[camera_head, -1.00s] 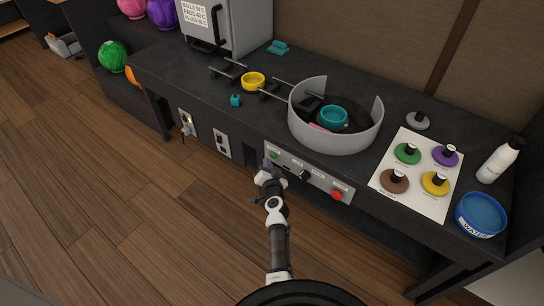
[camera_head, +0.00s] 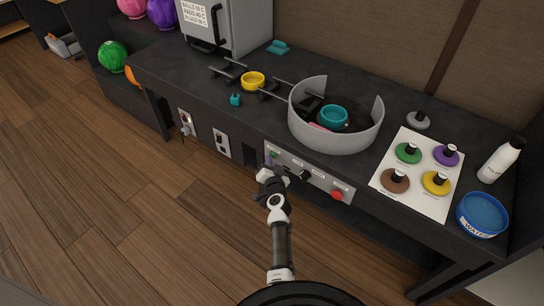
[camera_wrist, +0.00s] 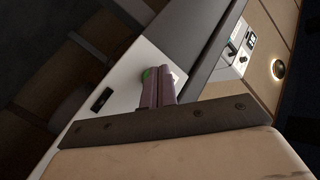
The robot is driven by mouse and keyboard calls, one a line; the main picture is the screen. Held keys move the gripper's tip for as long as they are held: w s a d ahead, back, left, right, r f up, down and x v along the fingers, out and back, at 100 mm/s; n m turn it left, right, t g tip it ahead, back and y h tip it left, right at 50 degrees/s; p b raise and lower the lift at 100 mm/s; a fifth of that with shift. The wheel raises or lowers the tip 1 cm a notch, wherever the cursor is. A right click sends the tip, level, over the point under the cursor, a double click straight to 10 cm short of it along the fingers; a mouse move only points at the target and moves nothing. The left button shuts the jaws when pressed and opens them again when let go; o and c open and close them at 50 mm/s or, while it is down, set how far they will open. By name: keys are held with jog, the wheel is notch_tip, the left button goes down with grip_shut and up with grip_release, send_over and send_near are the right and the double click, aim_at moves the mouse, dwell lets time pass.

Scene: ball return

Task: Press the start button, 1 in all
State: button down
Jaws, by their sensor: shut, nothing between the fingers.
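The control panel (camera_head: 318,178) is a pale strip on the front of the dark bench. The green start button (camera_head: 274,154) sits at its left end, and it also shows in the wrist view (camera_wrist: 147,74), partly hidden behind my fingers. My gripper (camera_head: 268,163) is just in front of and below the green button in the head view. In the wrist view my gripper (camera_wrist: 158,76) has its fingers shut together with nothing between them, the tips overlapping the button's edge. I cannot tell whether they touch it.
A black knob (camera_head: 305,175) and a red button (camera_head: 337,195) lie further right on the panel. Switch plates (camera_head: 222,143) are to the left. A grey round guard (camera_head: 334,138) stands on the bench above. The floor in front is clear.

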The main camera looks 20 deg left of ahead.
jog(key=shift+w+d, duration=0.1)
jog(key=shift+w, duration=0.2)
jog(key=shift+s, duration=0.1)
dwell(0.4)
jog(key=shift+s+a, duration=0.3)
jog(key=shift+s, duration=0.45)
jog(key=shift+s, duration=0.1)
jog(key=s, duration=0.1)
jog(key=s+a+p, duration=0.1)
jog(key=s, duration=0.2)
jog(key=shift+s+a+p, duration=0.25)
jog(key=shift+a+p, duration=0.05)
jog(key=shift+a, duration=0.05)
dwell(0.4)
